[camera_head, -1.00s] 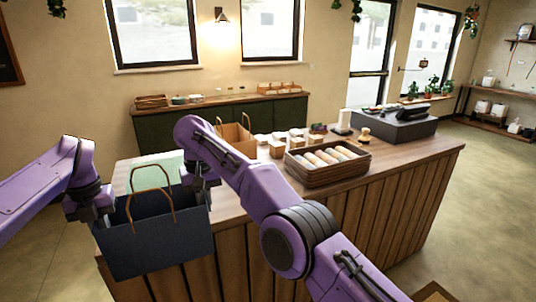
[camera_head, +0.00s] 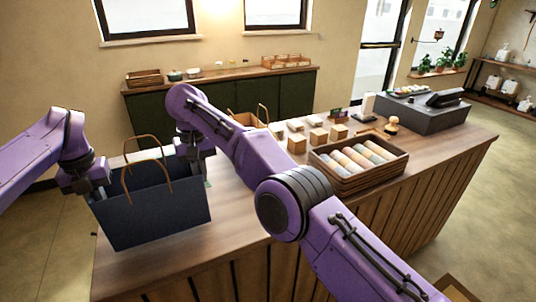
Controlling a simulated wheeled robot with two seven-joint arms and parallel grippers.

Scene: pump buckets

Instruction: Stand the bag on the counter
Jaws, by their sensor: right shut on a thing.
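The dark blue paper bag (camera_head: 155,215) with tan looped handles is upright at the left end of the wooden counter (camera_head: 262,222). Its lower edge shows against the counter top; whether it touches is unclear. My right gripper (camera_head: 206,178) is shut on the bag's right side, its fingers partly hidden by my arm. My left gripper (camera_head: 100,192) is at the bag's left edge, and its fingers are too hidden to tell if they grip.
A tan bag (camera_head: 246,119), mostly behind my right arm, stands farther back. Small boxes (camera_head: 297,143) and a basket of rolls (camera_head: 356,165) are to the right. A dark register unit (camera_head: 425,112) stands at the far right end. Bare counter top shows just right of the blue bag.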

